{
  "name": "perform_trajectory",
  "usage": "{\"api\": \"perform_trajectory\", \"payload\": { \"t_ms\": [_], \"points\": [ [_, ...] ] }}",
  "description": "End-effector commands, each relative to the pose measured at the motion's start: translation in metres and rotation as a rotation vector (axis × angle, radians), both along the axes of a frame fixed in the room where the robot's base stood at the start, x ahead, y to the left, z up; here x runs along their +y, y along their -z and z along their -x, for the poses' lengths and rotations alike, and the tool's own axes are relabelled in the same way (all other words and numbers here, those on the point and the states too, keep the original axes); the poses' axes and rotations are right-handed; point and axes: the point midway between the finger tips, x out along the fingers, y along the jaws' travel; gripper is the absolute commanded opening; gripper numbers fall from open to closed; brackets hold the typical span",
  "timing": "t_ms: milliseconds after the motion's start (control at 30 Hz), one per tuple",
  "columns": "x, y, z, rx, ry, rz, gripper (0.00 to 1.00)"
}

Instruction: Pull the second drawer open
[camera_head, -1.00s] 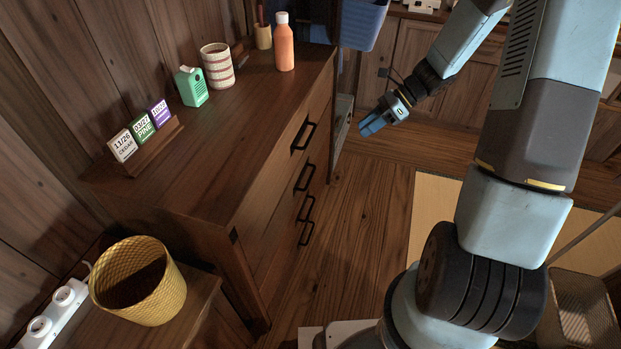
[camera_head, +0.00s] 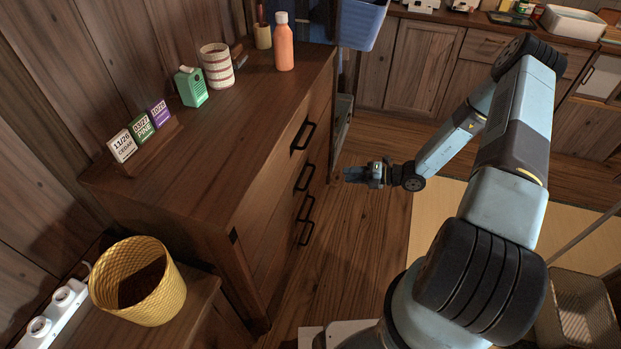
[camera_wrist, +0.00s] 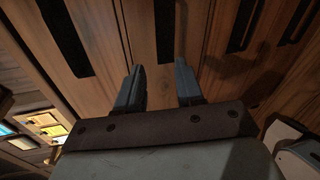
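A brown wooden dresser (camera_head: 262,185) stands at the left in the head view, its drawer front facing right. Several dark bar handles run down it. The second from the top, the second drawer's handle (camera_head: 305,177), is the task's. All drawers look closed. My gripper (camera_head: 352,174) is right of that handle, apart from it, its fingers pointing left to the dresser. In the wrist view my gripper (camera_wrist: 161,85) is open and empty. A dark handle (camera_wrist: 164,35), second from the left, lies beyond the fingertips, in line with their gap. The exact distance cannot be told.
On the dresser top stand an orange bottle (camera_head: 284,45), a striped cup (camera_head: 217,66), a green carton (camera_head: 191,87) and small label cards (camera_head: 140,128). A yellow basket (camera_head: 140,285) is at the front left. The wooden floor (camera_head: 365,235) below my gripper is clear.

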Motion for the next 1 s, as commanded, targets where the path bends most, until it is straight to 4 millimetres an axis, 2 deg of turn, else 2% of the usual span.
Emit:
{"api": "perform_trajectory", "payload": {
  "t_ms": [33,133,367,1000],
  "points": [
    [0.002,0.009,0.001,0.034,0.025,-0.023,0.37],
    [0.003,0.020,0.001,0.081,0.065,-0.052,0.37],
    [0.011,0.029,-0.001,0.113,0.091,-0.071,0.37],
    [0.107,0.050,-0.035,0.111,0.087,-0.070,0.37]
  ]
}}
